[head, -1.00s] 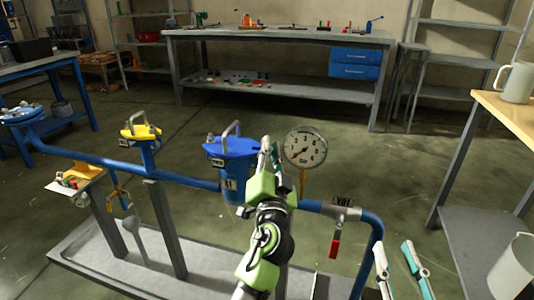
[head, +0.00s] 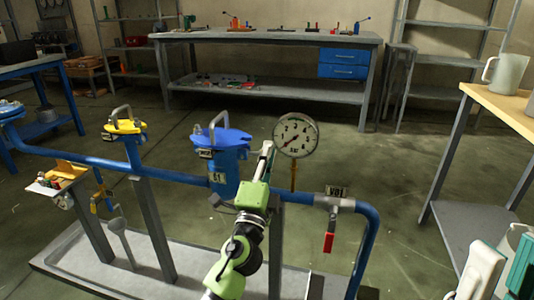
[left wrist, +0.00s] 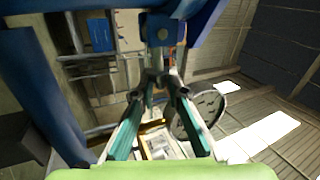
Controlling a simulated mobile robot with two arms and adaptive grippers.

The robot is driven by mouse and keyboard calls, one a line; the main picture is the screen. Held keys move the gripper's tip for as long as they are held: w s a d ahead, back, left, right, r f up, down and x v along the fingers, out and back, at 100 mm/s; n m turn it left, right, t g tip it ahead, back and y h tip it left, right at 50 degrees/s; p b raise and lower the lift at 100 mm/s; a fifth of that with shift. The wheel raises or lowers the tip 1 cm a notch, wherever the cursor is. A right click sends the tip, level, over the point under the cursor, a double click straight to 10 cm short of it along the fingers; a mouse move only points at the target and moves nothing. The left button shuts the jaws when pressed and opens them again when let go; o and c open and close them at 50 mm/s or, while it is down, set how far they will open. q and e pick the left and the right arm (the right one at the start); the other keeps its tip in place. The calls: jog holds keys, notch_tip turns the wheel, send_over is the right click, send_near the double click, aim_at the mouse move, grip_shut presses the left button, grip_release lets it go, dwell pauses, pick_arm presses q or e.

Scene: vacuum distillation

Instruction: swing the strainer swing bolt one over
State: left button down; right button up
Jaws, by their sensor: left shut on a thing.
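The blue strainer (head: 226,172) stands upright on the blue pipe, with a blue lid and a grey handle on top. My left gripper (head: 267,150) is at the strainer's right side, just below lid height. In the left wrist view my left gripper (left wrist: 158,82) is shut on the small grey swing bolt (left wrist: 157,58), under a blue lug of the strainer. The fingertips hide part of the bolt, so its exact tilt cannot be told. My right gripper (head: 500,268) is at the bottom right corner, fingers apart, empty.
A round pressure gauge (head: 296,136) stands close to the right of my left gripper. A valve with a red handle (head: 329,242) is farther right. A yellow-lidded strainer (head: 124,128) is to the left. A wooden-topped table (head: 503,103) with a jug (head: 505,75) is at right.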

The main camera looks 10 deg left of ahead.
pick_arm(q)
jog(key=shift+f+m+h, duration=0.3)
jog(key=shift+m+h, duration=0.1)
jog(key=shift+m, duration=0.3)
jog(key=c, duration=2.2)
grip_release()
jog(key=shift+w+f, duration=0.1)
jog(key=shift+c, duration=0.2)
jog(key=v, duration=1.2)
